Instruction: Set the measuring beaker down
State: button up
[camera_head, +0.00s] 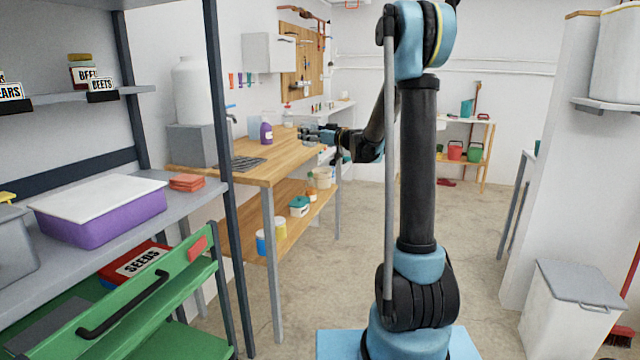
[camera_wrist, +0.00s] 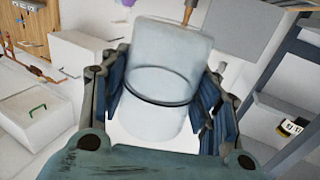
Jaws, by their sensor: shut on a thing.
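The measuring beaker (camera_wrist: 160,75) is a pale, see-through cylinder with a dark ring around it in the wrist view. My gripper (camera_wrist: 163,103) is shut on it, with one blue-padded finger on each side. In the head view my gripper (camera_head: 318,134) reaches out over the far part of the wooden workbench (camera_head: 262,172), near its right edge. The beaker cannot be made out clearly there. I cannot tell whether its base touches the bench top.
On the bench stand a purple bottle (camera_head: 266,132), a dark ridged mat (camera_head: 241,163) and a grey block (camera_head: 198,148) under a white container (camera_head: 193,90). A metal shelf (camera_head: 190,203) with a purple tub (camera_head: 100,215) is at left.

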jog(key=w+d+f+m+t+h, duration=0.3)
jog(key=w+d+f+m+h, duration=0.1)
jog(key=d+f, duration=0.5)
jog(key=w+d+f+m+t+h, duration=0.2)
jog(key=w+d+f+m+h, duration=0.3)
jog(key=d+f+h, duration=0.4)
jog(key=d, duration=0.3)
jog(key=shift+w+d+m+t, duration=0.3)
jog(key=shift+w+d+t, duration=0.05)
jog(key=shift+w+t, duration=0.05)
dwell(0.8)
